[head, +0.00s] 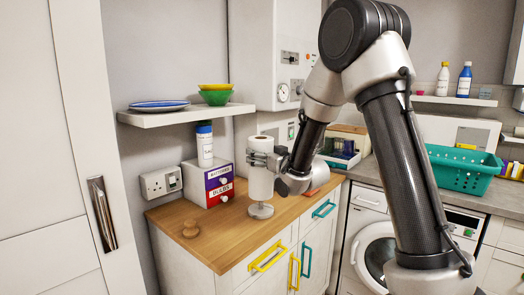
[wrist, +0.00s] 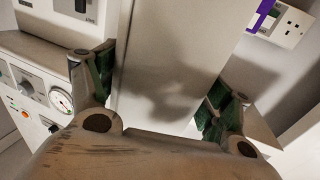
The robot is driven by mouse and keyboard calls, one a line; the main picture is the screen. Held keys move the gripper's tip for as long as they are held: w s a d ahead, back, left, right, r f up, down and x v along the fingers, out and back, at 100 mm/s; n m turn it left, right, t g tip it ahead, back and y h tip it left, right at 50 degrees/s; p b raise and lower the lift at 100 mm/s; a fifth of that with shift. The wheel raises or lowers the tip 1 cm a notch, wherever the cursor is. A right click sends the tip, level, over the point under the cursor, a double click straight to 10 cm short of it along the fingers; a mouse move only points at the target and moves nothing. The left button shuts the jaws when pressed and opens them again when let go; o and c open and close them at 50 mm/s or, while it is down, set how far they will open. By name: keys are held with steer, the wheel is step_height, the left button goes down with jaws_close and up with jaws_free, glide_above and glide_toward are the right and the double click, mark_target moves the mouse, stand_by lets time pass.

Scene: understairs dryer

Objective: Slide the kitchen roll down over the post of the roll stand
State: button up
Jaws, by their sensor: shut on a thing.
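The white kitchen roll (head: 260,184) is upright in my gripper (head: 263,159) above the wooden worktop. In the wrist view my gripper (wrist: 157,92) has a green-padded finger on each side of the pale roll (wrist: 170,55). The roll stand (head: 260,211) has a round grey base on the worktop, directly below the roll in the head view. A short, thin piece of its post shows between the roll's lower end and the base. The rest of the post is hidden, and I cannot tell how much of it is inside the roll.
A purple and red drawer box (head: 212,183) with a blue-lidded tub (head: 204,146) on top stands left of the roll. A shelf (head: 180,116) holds dishes above. Bare worktop (head: 225,235) lies around the stand.

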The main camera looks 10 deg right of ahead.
steer(key=shift+f, duration=0.1)
steer(key=o, duration=1.4)
steer(key=shift+c, duration=0.2)
steer(key=v, duration=0.7)
steer(key=shift+s, duration=0.3)
steer(key=shift+d, duration=0.1)
